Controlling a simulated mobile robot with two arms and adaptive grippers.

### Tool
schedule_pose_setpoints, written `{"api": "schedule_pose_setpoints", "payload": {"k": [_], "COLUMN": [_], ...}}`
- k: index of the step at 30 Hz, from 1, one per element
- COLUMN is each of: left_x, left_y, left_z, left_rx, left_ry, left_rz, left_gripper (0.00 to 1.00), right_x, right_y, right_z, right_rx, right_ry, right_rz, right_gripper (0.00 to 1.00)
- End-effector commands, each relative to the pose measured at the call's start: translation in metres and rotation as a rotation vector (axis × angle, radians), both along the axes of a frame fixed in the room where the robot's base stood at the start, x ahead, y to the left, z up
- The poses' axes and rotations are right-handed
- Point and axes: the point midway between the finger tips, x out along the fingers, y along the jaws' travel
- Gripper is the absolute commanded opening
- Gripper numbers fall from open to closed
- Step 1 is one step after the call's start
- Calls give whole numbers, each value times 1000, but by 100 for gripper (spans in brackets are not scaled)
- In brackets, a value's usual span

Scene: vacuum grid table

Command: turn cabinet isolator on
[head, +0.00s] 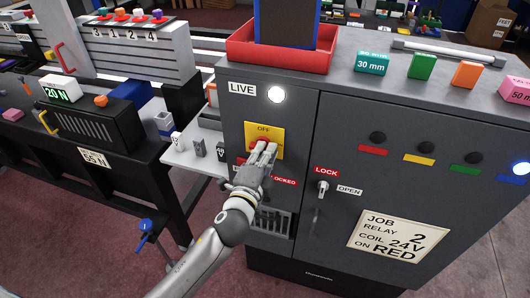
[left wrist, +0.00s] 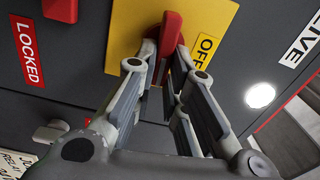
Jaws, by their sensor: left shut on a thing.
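The grey cabinet (head: 232,112) stands in the middle and right of the head view. Its isolator has a yellow plate (head: 277,130) marked OFF at the top and a red handle (head: 262,140). In the left wrist view the yellow plate (left wrist: 133,30) and red handle (left wrist: 171,28) are close up. My left gripper (head: 266,151) is at the handle, its fingers closed on either side of it; the fingers (left wrist: 165,62) also show in the left wrist view. They hide part of the handle and the lower plate in the head view. My right gripper is out of view.
A lit white lamp (head: 277,94) sits beside the LIVE label (head: 242,89). A LOCKED label (head: 283,181) is below the plate. A small door lever (head: 323,187) stands between LOCK and OPEN labels. A red tray (head: 290,62) and coloured blocks lie on top.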

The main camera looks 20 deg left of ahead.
Motion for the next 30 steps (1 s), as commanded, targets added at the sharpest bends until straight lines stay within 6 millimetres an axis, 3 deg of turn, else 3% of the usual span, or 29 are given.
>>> {"api": "schedule_pose_setpoints", "payload": {"k": [5, 6, 10, 23, 30], "left_x": [0, 0, 0, -6, -44], "left_y": [-1, -1, 0, 0, 1], "left_z": [0, 0, 0, 0, -2], "left_rx": [-3, -3, -3, -3, -4], "left_ry": [1, 1, 0, 1, 4], "left_rz": [-1, -1, -1, -1, 0], "left_gripper": [0, 16, 33, 34, 34], "right_x": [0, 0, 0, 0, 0], "right_y": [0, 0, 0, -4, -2], "right_z": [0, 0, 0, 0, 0], "right_rx": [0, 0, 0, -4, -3], "right_ry": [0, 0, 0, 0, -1], "right_rz": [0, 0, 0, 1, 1], "right_gripper": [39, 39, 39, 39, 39]}}
